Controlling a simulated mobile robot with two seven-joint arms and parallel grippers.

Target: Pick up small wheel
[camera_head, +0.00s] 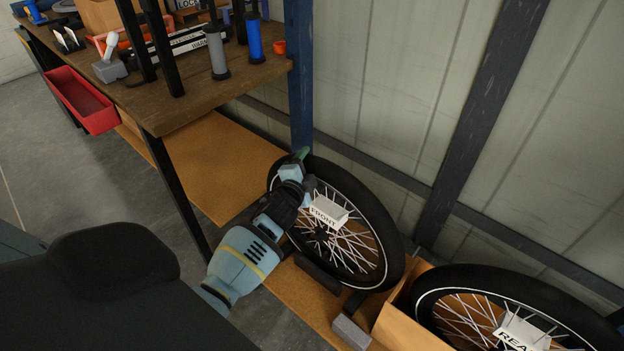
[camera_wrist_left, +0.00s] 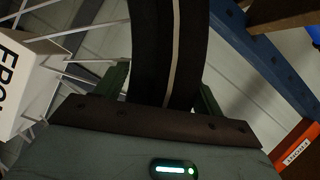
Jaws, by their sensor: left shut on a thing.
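The small wheel (camera_head: 377,215) has a black tire, thin spokes and a white tag reading FRONT (camera_head: 328,211). In the head view it leans beside the wall, right of the workbench. My left gripper (camera_head: 301,155) is at the upper left of its rim. In the left wrist view the tire (camera_wrist_left: 168,50) runs between the two green fingers of my left gripper (camera_wrist_left: 162,85), which is shut on it. The tag shows at the left edge of that view. My right gripper is not in view.
A second wheel (camera_head: 560,299) with a tag reading REAR stands at the lower right, by a cardboard box (camera_head: 408,322). The wooden workbench (camera_head: 190,100) with tools stands at the upper left, with a red bin (camera_head: 82,100) at its edge. A blue post (camera_head: 299,75) rises behind the front wheel.

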